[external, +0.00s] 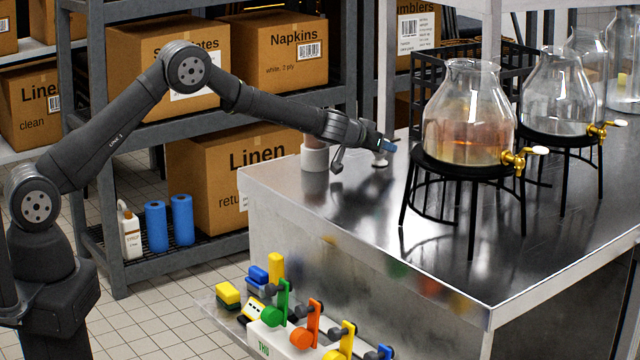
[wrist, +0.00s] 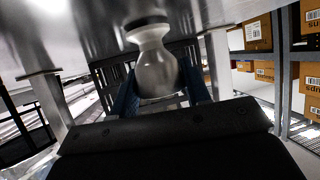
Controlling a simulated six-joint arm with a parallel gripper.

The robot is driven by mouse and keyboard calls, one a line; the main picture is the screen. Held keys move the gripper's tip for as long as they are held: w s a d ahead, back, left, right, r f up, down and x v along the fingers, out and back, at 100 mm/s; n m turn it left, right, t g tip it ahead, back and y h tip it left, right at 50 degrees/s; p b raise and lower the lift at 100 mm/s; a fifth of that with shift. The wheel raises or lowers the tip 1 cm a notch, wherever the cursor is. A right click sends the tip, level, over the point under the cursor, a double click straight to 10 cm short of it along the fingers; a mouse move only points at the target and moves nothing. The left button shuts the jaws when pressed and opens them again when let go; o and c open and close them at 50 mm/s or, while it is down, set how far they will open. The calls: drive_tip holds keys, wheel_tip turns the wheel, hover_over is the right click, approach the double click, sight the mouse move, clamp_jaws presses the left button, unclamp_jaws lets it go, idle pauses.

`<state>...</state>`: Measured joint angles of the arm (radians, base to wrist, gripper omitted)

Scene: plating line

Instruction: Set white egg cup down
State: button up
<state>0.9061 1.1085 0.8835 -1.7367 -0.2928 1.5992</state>
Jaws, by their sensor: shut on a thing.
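The white egg cup (external: 380,160) is at the left part of the steel counter (external: 345,215), just under my gripper (external: 386,147). In the wrist view the egg cup (wrist: 157,68) sits between my two blue fingers, which are shut on it. Its narrow waist and round foot point toward the steel surface. The foot is at or very close to the counter top; I cannot tell for sure whether it touches. The cup looks upright in the external view.
A white cylinder (external: 314,157) stands left of the cup, partly behind my arm. Glass dispensers (external: 468,115) on black stands (external: 465,180) with brass taps stand to the right. The front of the counter top is clear. Coloured levers (external: 312,322) stick out low in front.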

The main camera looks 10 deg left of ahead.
drive_tip(key=shift+f, duration=0.1)
drive_tip(key=o, duration=1.1)
drive_tip(key=shift+c, duration=0.2)
drive_tip(key=shift+r, duration=0.2)
drive_tip(key=v, duration=1.2)
drive_tip(key=shift+d+f, duration=0.1)
drive_tip(key=x, duration=1.2)
drive_tip(key=shift+f, duration=0.1)
